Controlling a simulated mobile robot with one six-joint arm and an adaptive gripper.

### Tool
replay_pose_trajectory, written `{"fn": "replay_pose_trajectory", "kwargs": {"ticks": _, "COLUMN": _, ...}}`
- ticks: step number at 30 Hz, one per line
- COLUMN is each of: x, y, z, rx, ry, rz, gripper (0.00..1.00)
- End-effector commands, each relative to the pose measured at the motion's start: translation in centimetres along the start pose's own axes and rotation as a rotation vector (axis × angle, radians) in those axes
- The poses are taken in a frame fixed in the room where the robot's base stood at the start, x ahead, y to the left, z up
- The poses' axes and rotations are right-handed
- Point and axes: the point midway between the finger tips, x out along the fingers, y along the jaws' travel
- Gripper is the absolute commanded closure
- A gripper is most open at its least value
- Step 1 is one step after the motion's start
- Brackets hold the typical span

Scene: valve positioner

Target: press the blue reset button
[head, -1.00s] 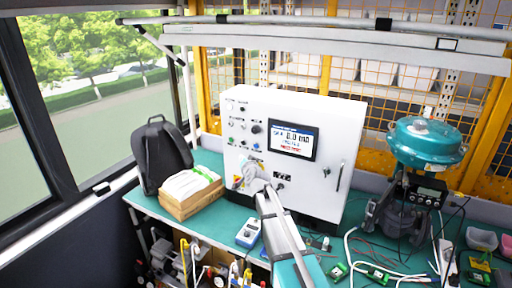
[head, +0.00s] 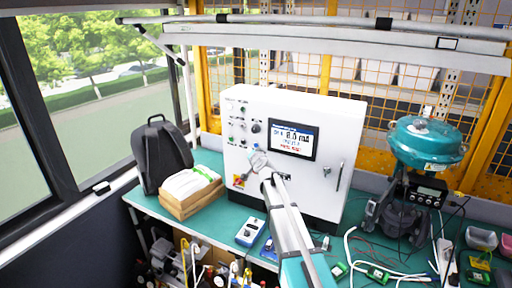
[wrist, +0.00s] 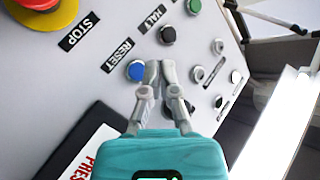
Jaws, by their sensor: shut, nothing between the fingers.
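The blue reset button (wrist: 136,70) sits on the light panel beside a black RESET label (wrist: 117,56) in the wrist view. My gripper (wrist: 152,66) is shut and empty. Its fingertips appear just right of the blue button, partly over its right edge; I cannot tell whether they touch it. In the head view my gripper (head: 256,157) is in front of the white control cabinet (head: 340,130), left of and below its screen (head: 293,141). The blue button cannot be made out clearly there.
More buttons line the panel. A handheld device (head: 249,232) and a wooden box (head: 190,200) stand on the green bench, with a teal valve actuator (head: 427,142) at right.

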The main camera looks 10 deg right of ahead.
Motion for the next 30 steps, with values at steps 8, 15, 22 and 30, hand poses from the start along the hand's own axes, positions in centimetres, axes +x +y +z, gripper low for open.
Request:
{"fn": "replay_pose_trajectory", "kwargs": {"ticks": 8, "x": 1.4, "y": 1.0, "z": -1.0, "rx": 0.000, "ry": -0.001, "rz": 0.000, "gripper": 1.00}}
{"fn": "replay_pose_trajectory", "kwargs": {"ticks": 15, "x": 1.6, "y": 1.2, "z": -1.2, "rx": 0.000, "ry": -0.001, "rz": 0.000, "gripper": 1.00}}
{"fn": "replay_pose_trajectory", "kwargs": {"ticks": 22, "x": 1.6, "y": 1.2, "z": -1.2, "rx": 0.000, "ry": 0.000, "rz": 0.000, "gripper": 1.00}}
{"fn": "replay_pose_trajectory", "kwargs": {"ticks": 30, "x": 1.6, "y": 1.2, "z": -1.2, "rx": 0.000, "ry": 0.000, "rz": 0.000, "gripper": 1.00}}
